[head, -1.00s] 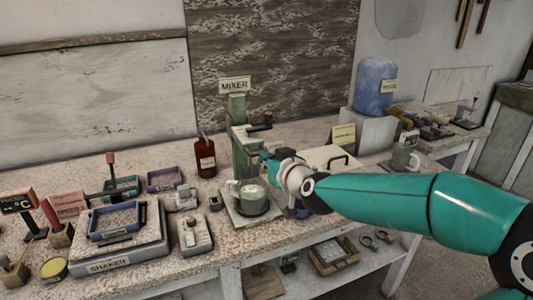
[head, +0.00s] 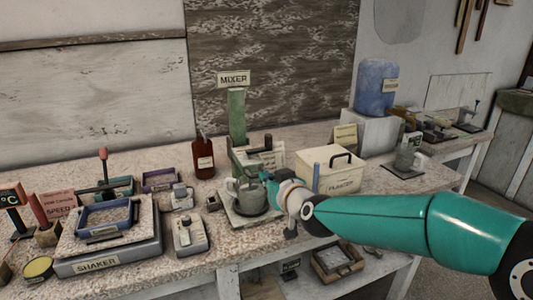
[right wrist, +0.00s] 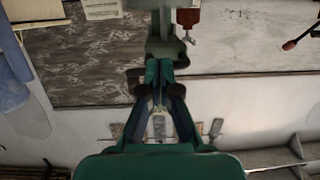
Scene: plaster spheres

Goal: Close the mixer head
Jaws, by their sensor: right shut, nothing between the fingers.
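The green mixer (head: 237,115) stands on the table with its sign at the top of the column. Its head (head: 262,158) sits low on the column, over a pale mug-like vessel (head: 249,198) on the base plate. I cannot tell whether the head is fully down. My right gripper (head: 272,184) is at the right side of the mixer, by the head and vessel. In the right wrist view its fingers (right wrist: 161,66) are together and empty, with a green mixer part (right wrist: 165,46) just beyond the tips. Contact is unclear. My left gripper is out of view.
A cream lidded box (head: 335,172) stands right of the mixer, behind my right arm. A brown-red bottle (head: 205,160) stands left of the column. The shaker (head: 110,250) and a small grey device (head: 190,235) are at the left. A blue container (head: 376,86) stands at the back right.

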